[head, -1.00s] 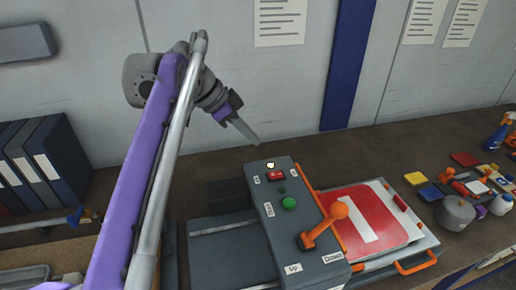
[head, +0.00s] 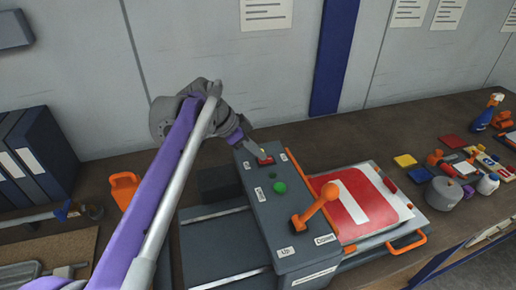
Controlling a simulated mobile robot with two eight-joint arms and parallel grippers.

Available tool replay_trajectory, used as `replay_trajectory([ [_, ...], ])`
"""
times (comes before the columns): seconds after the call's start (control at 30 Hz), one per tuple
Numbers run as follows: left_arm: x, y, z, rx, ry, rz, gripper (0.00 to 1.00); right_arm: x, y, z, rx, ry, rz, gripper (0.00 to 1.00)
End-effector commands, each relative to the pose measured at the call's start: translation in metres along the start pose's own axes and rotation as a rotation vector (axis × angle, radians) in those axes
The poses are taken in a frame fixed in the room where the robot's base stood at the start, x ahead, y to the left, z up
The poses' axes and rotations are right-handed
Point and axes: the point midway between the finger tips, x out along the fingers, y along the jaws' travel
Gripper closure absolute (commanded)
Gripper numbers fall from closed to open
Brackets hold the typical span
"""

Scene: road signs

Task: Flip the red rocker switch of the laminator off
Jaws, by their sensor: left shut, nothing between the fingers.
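The laminator (head: 290,235) stands on the dark bench, with a grey control box in its middle. Its red rocker switch (head: 265,161) is near the far end of the box top, above a green button (head: 280,187). My left gripper (head: 259,153) is shut and empty, its tip at the switch's far edge; I cannot tell whether it touches. The tip partly covers the switch, and its tilt is too small to read. My right gripper is not in view.
An orange lever (head: 316,205) sticks up from the box's near end. A red and white sign (head: 365,199) lies on the laminator's right side. Binders (head: 38,155) stand at the left. Coloured pads, a grey pot (head: 443,193) and bottles are at the right.

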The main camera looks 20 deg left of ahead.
Motion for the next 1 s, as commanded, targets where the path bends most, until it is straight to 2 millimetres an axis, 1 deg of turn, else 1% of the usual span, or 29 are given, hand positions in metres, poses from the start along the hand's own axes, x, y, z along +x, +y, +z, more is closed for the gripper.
replay_trajectory([
  [0.17, 0.0, 0.0, 0.001, -0.001, 0.006, 0.0, 1.0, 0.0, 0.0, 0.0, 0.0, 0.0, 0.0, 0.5],
  [0.3, 0.005, -0.001, 0.01, -0.005, 0.079, 0.0, 1.0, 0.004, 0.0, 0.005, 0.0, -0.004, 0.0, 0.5],
  [0.63, 0.003, 0.0, 0.006, 0.0, 0.08, 0.002, 1.0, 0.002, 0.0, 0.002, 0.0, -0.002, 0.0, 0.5],
  [1.0, -0.01, -0.001, -0.003, 0.0, 0.08, 0.001, 1.0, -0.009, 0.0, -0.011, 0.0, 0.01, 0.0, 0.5],
])
